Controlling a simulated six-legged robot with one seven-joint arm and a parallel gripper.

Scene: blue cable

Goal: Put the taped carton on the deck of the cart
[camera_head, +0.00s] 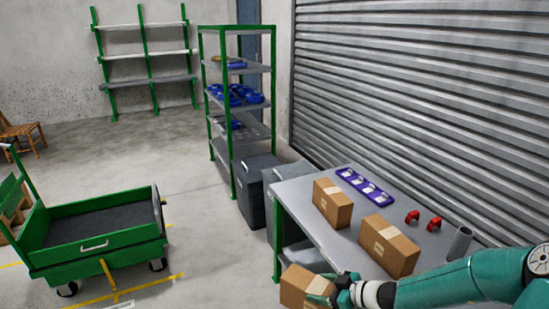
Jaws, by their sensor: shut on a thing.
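A brown carton (299,285) is in my gripper (322,290) at the bottom of the view, in front of the table's near left end. My gripper is shut on it at its right side; whether the carton touches anything below is cut off by the frame edge. The green cart (97,250) stands at the left, and its dark deck (100,222) is empty inside low green sides. Two more brown cartons, one at the table's middle (333,204) and one nearer (389,246), stand on the table.
The grey table (300,200) also bears a purple tray (366,186), red parts (434,223) and a grey cylinder (459,243). Dark bins (257,187) and a green shelf rack (229,100) stand behind. Bare floor (215,255) lies between cart and table.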

